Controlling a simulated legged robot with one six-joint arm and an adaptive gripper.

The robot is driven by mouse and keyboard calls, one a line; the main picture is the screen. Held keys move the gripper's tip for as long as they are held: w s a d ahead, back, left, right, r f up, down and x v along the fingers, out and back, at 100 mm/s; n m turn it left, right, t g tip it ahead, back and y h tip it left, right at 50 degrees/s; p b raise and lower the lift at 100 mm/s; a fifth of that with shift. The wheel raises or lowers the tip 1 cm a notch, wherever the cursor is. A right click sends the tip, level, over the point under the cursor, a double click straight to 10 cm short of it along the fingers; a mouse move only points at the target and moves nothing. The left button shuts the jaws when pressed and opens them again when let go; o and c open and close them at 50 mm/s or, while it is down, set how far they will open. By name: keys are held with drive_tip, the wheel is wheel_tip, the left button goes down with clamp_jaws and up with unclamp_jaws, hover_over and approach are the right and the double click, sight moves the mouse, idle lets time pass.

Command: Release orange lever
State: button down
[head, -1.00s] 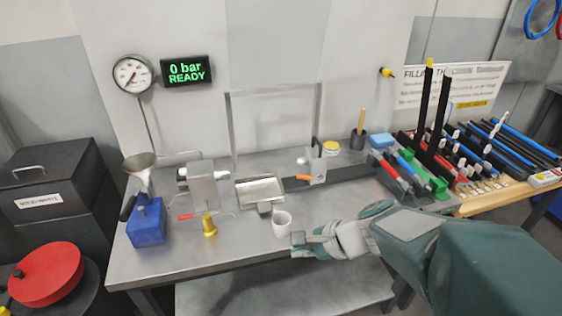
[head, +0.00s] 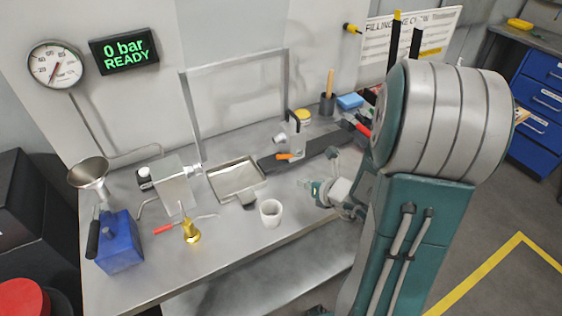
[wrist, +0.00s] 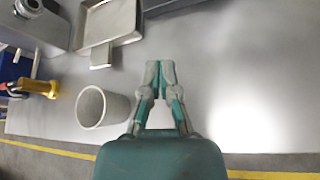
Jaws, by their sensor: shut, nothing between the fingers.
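The lever does not show in the wrist view.
A white cup (head: 271,213) stands near the front edge, left of my gripper. A metal tray (head: 236,179), a brass fitting (head: 190,230) and a blue box (head: 119,244) are farther left. A dark rail (head: 325,147) runs behind my gripper.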

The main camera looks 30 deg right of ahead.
sight(290, 155)
drive_tip(key=x, duration=1)
drive_tip(key=shift+w+a, duration=0.15)
drive_tip(key=shift+w+d+r, duration=0.1)
drive_tip(key=shift+d+r, duration=0.15)
drive_tip(key=shift+r, duration=0.35)
drive_tip(key=shift+d+r, duration=0.2)
drive_tip(key=shift+r, duration=0.4)
drive_tip(key=shift+w+d+r, duration=0.2)
drive_tip(key=shift+d+r, duration=0.05)
drive_tip(key=shift+r, duration=0.45)
